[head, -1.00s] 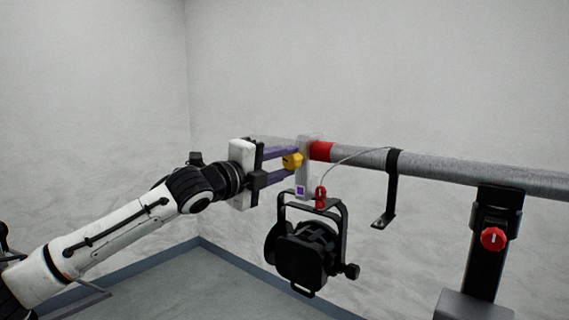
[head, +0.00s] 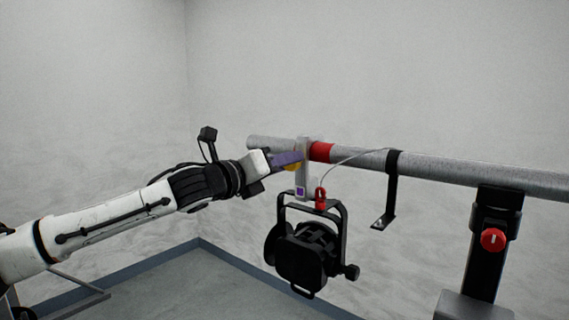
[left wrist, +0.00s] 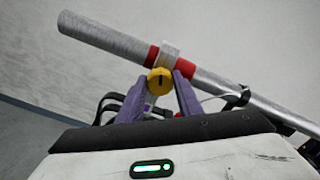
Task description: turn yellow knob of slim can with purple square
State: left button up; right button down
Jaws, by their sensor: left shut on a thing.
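The slim black can (head: 305,252) hangs under the grey pipe from a pale clamp (head: 306,172) that carries a small purple square (head: 300,191). The yellow knob (head: 294,166) is on the clamp's left side, mostly hidden behind my fingers in the head view. My left gripper (head: 288,160) has its purple fingers at the knob. In the left wrist view the yellow knob (left wrist: 160,81), with a dark mark on its face, sits between the two fingertips (left wrist: 163,88). The left gripper is shut on the knob. My right gripper is not in view.
The grey pipe (head: 450,171) runs across, with a red band (head: 321,152) beside the clamp. A black bracket (head: 391,190) hangs from it to the right. A dark post with a red knob (head: 493,239) stands further right. A thin cable joins the red clip (head: 320,198).

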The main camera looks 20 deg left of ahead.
pick_arm(q)
jog(key=shift+f+m, duration=0.1)
jog(key=shift+m, duration=0.5)
jog(key=o, duration=1)
jog(key=shift+o, duration=0.2)
jog(key=v, duration=1)
jog(key=shift+s+b, duration=0.2)
jog(key=shift+b, duration=0.2)
